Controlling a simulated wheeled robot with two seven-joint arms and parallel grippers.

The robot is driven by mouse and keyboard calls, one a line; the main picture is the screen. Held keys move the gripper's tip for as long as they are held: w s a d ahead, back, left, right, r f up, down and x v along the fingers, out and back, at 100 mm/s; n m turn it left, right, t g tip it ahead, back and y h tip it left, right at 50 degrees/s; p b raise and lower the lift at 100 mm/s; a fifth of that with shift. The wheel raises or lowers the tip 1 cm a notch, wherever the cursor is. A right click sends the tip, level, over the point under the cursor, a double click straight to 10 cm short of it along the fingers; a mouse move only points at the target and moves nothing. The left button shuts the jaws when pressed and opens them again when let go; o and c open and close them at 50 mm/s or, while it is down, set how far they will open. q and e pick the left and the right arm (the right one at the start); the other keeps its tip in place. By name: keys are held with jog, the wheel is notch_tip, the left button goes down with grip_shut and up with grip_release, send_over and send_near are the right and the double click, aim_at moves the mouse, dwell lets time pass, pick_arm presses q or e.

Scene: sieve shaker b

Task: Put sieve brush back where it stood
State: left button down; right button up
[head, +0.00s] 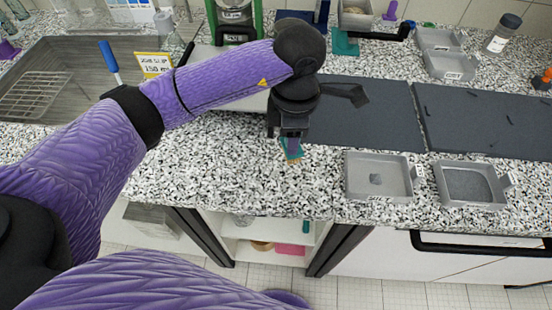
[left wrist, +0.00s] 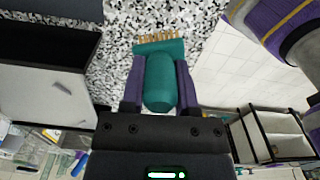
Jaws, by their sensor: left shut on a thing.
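The sieve brush has a teal handle and head with tan bristles. My left gripper (head: 291,143) is shut on the sieve brush (head: 294,155) and holds it, bristles down, over the front part of the speckled counter. In the left wrist view the brush (left wrist: 160,84) lies between the two purple fingers, with its bristle end pointing away from the gripper. I cannot tell whether the bristles touch the counter. My right gripper is not in view.
Two grey trays (head: 355,192) (head: 497,200) sit at the counter's front right. Dark mats (head: 370,128) (head: 480,115) lie behind them. A teal mat (head: 345,46) is at the back. A sink with a wire rack (head: 32,95) is at left. The speckled counter (head: 215,165) is clear at the front.

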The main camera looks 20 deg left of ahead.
aim_at(291, 157)
pick_arm(q)
notch_tip(291, 157, down, 7)
jog(key=shift+w+r+b, duration=0.1)
jog(key=shift+r+b, duration=0.05)
jog(key=shift+b, duration=0.3)
jog(key=shift+c, duration=1.8)
grip_release()
jog(key=shift+r, duration=0.1)
notch_tip(291, 157, up, 11)
jog(key=shift+d+r+p, duration=0.1)
jog(key=shift+p, duration=0.9)
jog(key=shift+r, duration=0.35)
